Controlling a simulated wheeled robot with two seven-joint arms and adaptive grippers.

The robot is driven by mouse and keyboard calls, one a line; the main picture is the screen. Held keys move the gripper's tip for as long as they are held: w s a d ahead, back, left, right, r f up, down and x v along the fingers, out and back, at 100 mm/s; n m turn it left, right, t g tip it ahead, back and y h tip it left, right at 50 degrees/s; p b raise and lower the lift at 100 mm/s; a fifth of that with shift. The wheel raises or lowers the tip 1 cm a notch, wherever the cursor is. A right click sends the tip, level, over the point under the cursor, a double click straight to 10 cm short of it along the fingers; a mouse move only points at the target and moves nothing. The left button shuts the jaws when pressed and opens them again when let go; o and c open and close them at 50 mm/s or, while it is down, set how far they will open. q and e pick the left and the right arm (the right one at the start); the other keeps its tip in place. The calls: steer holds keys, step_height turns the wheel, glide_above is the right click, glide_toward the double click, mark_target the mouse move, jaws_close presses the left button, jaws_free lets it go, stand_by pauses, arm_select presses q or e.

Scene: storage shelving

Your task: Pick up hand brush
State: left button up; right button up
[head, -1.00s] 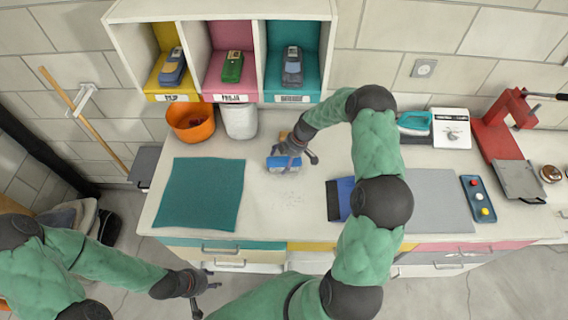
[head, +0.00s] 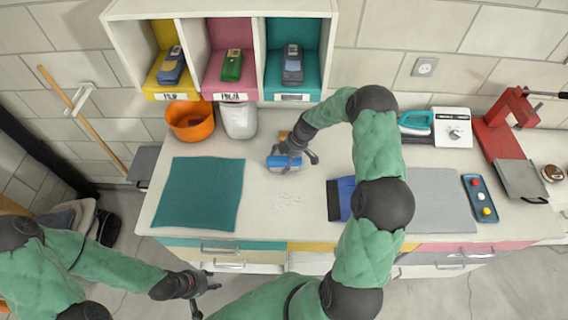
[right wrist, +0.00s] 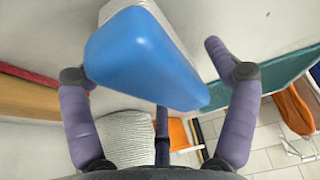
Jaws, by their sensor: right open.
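The hand brush (head: 284,163), a blue block with a paler side, lies on the white worktop. My right gripper (head: 296,155) is over it from behind, and its fingers partly hide it. In the right wrist view the brush (right wrist: 145,60) shows large, with its blue face between the two spread fingers of my right gripper (right wrist: 150,62). The right gripper is open; I see no firm grip on the brush. My left gripper (head: 206,297) is open and empty, low in front of the worktop.
Crumbs (head: 288,200) lie in front of the brush. A teal mat (head: 200,194) is to the left, and a blue dustpan-like item (head: 339,199) to the right. An orange bucket (head: 190,123), a white bin (head: 238,122) and the cubby shelf (head: 246,62) stand behind.

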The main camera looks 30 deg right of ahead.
stand_by(0.3)
steer(key=c, duration=1.3)
steer(key=shift+c, duration=0.2)
steer(key=shift+r+p, duration=0.25)
steer(key=shift+p, duration=0.35)
steer(key=shift+r, duration=0.35)
step_height(320, 180, up, 27)
steer(key=shift+r, duration=0.15)
